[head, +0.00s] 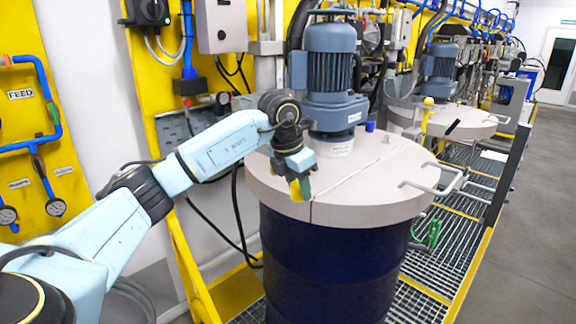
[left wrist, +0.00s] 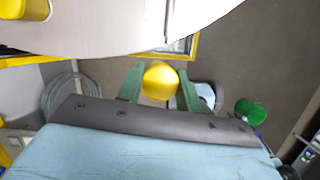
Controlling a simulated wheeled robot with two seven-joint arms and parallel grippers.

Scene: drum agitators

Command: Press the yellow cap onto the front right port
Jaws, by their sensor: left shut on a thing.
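My left gripper (head: 300,182) reaches in from the left, above the front left edge of the drum lid (head: 375,185). It is shut on the yellow cap (head: 294,188), which shows only partly in the head view. In the left wrist view the round yellow cap (left wrist: 160,80) sits between the two green fingers, and the pale lid (left wrist: 120,30) is at the top. The lid covers a dark blue drum (head: 330,265). I cannot make out the front right port. My right gripper is not in view.
A blue-grey motor (head: 331,70) stands at the back of the lid, with a small blue cap (head: 370,126) beside it. A metal handle (head: 435,183) juts from the lid's right side. A second drum lid (head: 455,118) stands behind. Open floor (head: 530,250) lies at right.

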